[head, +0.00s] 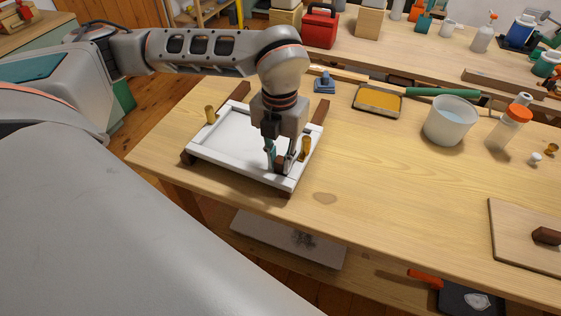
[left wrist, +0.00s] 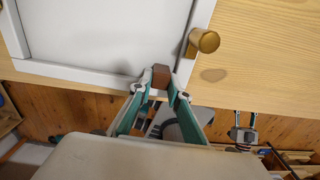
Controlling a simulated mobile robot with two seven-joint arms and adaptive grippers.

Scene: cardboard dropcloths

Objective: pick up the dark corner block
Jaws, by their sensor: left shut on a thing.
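The dark corner block (head: 280,161) is a small brown piece at the near right part of the white framed panel (head: 203,152). My left gripper (head: 279,165) points down there, with its teal fingers shut on the block. In the left wrist view the block (left wrist: 160,76) sits between the fingertips, beside the panel's corner. Whether it touches the panel is hard to tell. My right gripper does not show in the head view.
The panel rests on dark supports and carries brass knobs, one (head: 306,147) close to my left gripper. A paint tray (head: 377,99), a white bucket (head: 449,121) and an orange-capped bottle (head: 510,127) stand right. The table between panel and right-hand board (head: 515,238) is clear.

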